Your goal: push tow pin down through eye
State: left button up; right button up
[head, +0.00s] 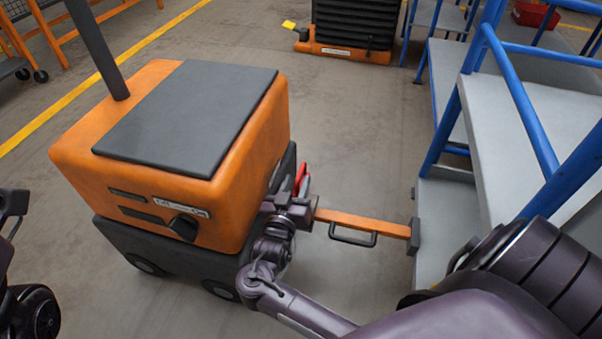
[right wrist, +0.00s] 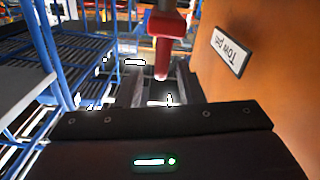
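An orange drawbar (head: 362,223) with a black handle runs from beside the tug toward the grey and blue cart. My right gripper (head: 292,207) is at the drawbar's tug end, just below the pin. Its two fingers (right wrist: 160,85) are apart, with the pin's tip seen between them. The eye is hidden. Dark parts of my left arm show at the left edge.
The blue-railed cart (head: 535,110) with grey shelves fills the right side. A dark stacked unit on an orange base (head: 345,52) stands at the back. Orange racks (head: 55,40) are at back left. The floor between tug and cart is clear beyond the drawbar.

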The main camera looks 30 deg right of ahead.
aim_at(304, 164)
jog(key=b+x, duration=0.1)
jog(key=x, duration=0.4)
jog(key=shift+w, duration=0.15)
jog(key=shift+f, duration=0.1)
grip_shut()
